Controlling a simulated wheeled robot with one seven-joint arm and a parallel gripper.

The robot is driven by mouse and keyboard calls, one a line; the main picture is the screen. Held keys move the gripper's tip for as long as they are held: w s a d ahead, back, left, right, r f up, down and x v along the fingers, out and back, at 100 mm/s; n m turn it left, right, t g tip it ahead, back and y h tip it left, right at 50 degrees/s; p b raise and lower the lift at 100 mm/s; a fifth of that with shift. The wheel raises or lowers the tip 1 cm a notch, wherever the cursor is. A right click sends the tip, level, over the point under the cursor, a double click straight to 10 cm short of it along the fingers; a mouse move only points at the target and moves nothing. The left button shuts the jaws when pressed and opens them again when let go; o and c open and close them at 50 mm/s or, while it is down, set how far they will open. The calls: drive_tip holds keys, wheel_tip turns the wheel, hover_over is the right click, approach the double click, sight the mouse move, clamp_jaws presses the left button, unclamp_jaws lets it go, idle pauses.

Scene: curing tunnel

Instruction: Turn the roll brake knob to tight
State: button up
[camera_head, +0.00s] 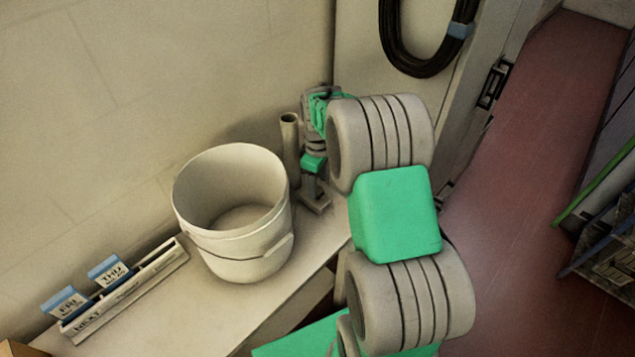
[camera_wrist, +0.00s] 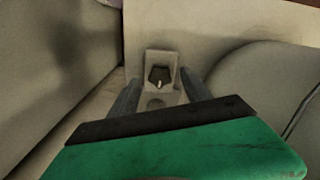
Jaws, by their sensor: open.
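The roll brake knob (camera_wrist: 160,77) shows in the wrist view as a small dark knob with a pale pointer mark that points down in the picture. It sits on a light block-shaped housing (camera_wrist: 163,58). My gripper (camera_wrist: 158,84) is open, with one finger on each side of the knob in the picture. I cannot tell whether the fingers touch it. The tight and loose marks cannot be read. In the head view my arm reaches to the back of the shelf, and my arm hides the knob there.
A white bucket (camera_head: 245,255) stands on the shelf (camera_head: 205,320), left of my arm. A grey upright tube (camera_head: 290,150) is close beside my wrist. A card rack (camera_head: 125,290) lies at the left. A black cable coil (camera_head: 420,65) hangs on the panel above.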

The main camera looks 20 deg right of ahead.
drive_tip(key=shift+f, duration=1.15)
clamp_jaws()
